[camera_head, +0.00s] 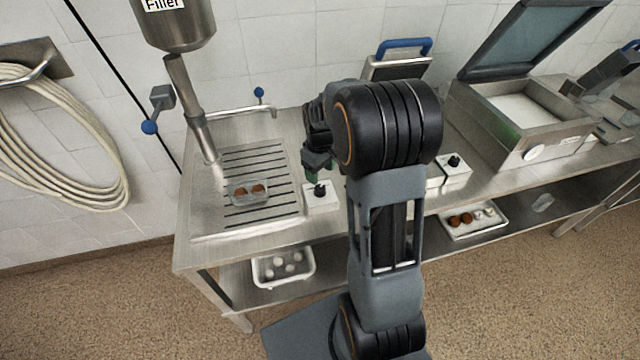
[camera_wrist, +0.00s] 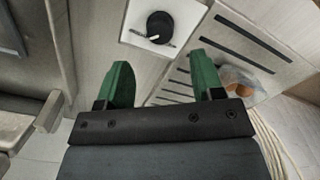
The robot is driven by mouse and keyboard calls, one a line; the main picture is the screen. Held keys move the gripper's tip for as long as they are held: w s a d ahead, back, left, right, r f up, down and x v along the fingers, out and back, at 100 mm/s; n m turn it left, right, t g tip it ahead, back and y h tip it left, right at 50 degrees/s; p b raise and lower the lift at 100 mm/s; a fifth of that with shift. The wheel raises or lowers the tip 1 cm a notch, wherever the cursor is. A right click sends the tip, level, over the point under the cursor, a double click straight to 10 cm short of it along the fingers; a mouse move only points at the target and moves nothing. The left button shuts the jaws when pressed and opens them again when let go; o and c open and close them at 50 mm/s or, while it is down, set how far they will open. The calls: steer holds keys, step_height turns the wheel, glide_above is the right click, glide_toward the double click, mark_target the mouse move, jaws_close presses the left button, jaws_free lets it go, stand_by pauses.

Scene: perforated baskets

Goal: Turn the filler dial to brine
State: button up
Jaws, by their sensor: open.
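The filler dial is a black knob (camera_wrist: 159,27) on a white box, seen in the wrist view just beyond my fingertips. In the head view the white dial box (camera_head: 321,197) stands on the steel counter at the right edge of the slotted drain plate, its black knob on top. My gripper (camera_wrist: 162,80) has two green fingers, apart and empty, with the knob ahead of the gap and not touched. In the head view my gripper (camera_head: 318,172) is just above and behind the box, partly hidden by my arm. The dial's markings are too small to read.
The filler (camera_head: 178,28) hangs over the drain plate (camera_head: 262,165), where a clear tray (camera_head: 249,192) holds brown pieces. A second white dial box (camera_head: 455,170) stands to the right, beside an open-lidded steel machine (camera_head: 520,120). Baskets sit on the shelf below.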

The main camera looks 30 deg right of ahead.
mark_target(320, 187)
step_height(320, 187, down, 7)
steer(key=shift+r+p, duration=0.15)
steer(key=shift+p, duration=0.25)
steer(key=shift+c, duration=0.2)
steer(key=c, duration=0.9)
